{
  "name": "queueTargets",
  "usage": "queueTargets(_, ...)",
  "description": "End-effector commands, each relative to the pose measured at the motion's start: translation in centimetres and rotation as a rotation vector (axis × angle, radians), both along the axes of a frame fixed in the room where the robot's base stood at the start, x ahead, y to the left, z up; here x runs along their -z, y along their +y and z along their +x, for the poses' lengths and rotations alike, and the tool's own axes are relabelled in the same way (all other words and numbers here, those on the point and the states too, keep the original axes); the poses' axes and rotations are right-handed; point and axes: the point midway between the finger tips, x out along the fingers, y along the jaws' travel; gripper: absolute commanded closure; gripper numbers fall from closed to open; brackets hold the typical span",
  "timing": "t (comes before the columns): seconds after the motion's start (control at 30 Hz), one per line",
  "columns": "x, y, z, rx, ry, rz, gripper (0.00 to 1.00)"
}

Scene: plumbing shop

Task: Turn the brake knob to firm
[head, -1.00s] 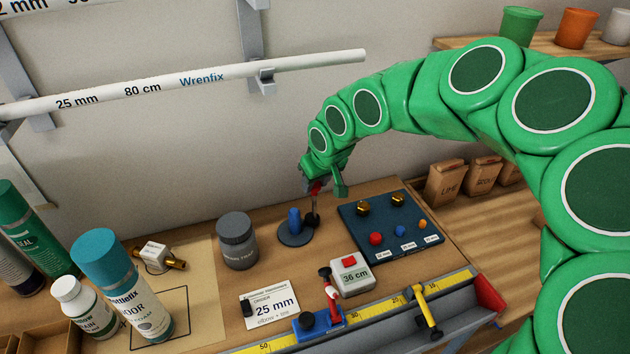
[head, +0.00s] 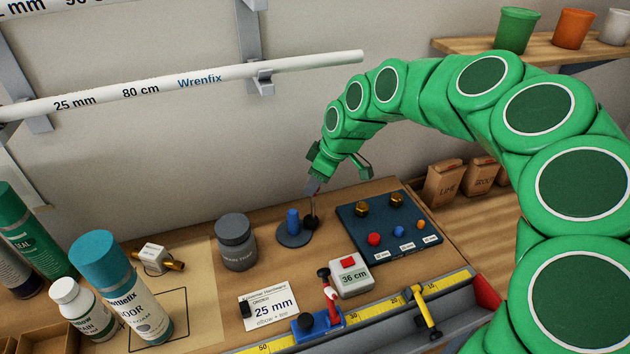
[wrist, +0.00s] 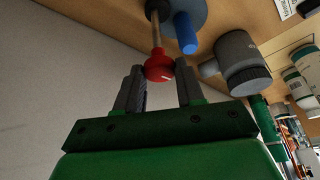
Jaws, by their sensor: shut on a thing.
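The red knob (wrist: 158,68) with a white mark sits on a thin rod and shows between my fingers in the wrist view. My gripper (wrist: 160,80) is shut on this knob, with a finger on each side. In the head view my gripper (head: 313,188) is above the far edge of the bench, and the knob is hidden there. The rod stands beside a round base with a blue post (head: 293,218), which also shows in the wrist view (wrist: 186,32). I cannot read any firm marking or setting.
A grey jar (head: 236,240) stands left of the base. A dark panel (head: 350,212) with brass and coloured buttons is to the right. A grey box (head: 349,275) reading 36 cm and a yellow ruler rail (head: 375,309) are in front. A white pipe (head: 200,82) runs along the wall.

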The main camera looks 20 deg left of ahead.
Motion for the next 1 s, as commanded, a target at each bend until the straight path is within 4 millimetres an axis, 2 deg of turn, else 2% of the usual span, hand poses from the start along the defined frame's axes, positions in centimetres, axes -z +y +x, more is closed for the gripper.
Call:
queueTargets(0.67,-0.02,0.14,-0.07,-0.062,0.0,0.002,0.93)
queueTargets(0.7,-0.01,0.13,-0.08,-0.062,0.001,0.001,0.61)
queueTargets(0.87,-0.01,0.09,-0.05,-0.061,0.001,0.001,0.38)
queueTargets(1.0,0.0,0.05,-0.01,-0.061,0.001,0.0,0.38)
